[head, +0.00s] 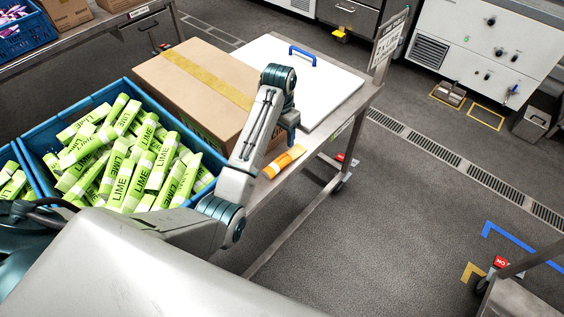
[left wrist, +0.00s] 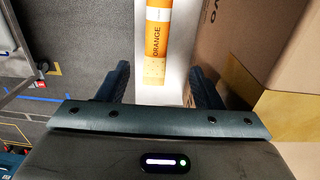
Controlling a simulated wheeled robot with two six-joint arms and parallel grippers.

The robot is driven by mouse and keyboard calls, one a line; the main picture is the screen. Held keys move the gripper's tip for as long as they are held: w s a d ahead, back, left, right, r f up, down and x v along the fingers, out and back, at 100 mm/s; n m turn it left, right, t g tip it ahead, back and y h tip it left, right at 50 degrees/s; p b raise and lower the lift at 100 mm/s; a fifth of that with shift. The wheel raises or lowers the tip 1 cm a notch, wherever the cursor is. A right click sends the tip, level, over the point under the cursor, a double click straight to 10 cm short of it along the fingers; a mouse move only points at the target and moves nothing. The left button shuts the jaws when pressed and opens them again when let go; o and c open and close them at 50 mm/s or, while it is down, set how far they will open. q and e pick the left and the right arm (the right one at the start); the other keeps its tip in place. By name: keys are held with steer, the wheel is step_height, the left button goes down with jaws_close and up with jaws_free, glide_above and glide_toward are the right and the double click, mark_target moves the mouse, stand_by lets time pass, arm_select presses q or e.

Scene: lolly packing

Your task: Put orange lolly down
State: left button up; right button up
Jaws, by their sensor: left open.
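The orange lolly (head: 284,161) lies flat on the steel table (head: 262,190), beside the cardboard box, near the table's edge. It also shows in the left wrist view (left wrist: 157,30), lettered ORANGE, with its pale end toward me. My left gripper (head: 289,122) is just above and behind the lolly in the head view. The lolly lies beyond the fingertips, apart from both. My right gripper is in neither view.
A closed cardboard box (head: 190,97) with yellow tape stands close beside my left gripper. A blue crate (head: 68,119) of green lime lollies is at the left. A white lid with a blue handle (head: 338,92) lies behind. Open floor lies right of the table.

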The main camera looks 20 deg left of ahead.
mark_target(283, 158)
arm_select(q)
step_height(283, 158, down, 4)
steer(key=shift+d+r+p, duration=0.1)
steer(key=shift+p, duration=0.35)
steer(key=shift+s+f, duration=0.15)
steer(key=shift+f, duration=0.4)
steer(key=shift+d+f+p, duration=0.1)
steer(key=shift+f+p, duration=0.2)
steer(key=shift+p, duration=0.25)
steer(key=f+p, duration=0.2)
steer(key=f, duration=0.1)
steer(key=shift+s+d+f, duration=0.1)
steer(key=shift+d+f, duration=0.1)
steer(key=shift+f, duration=0.65)
steer(key=c, duration=1.2)
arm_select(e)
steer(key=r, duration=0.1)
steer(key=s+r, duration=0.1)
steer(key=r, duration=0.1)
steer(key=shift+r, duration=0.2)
arm_select(q)
steer(key=shift+r, duration=0.1)
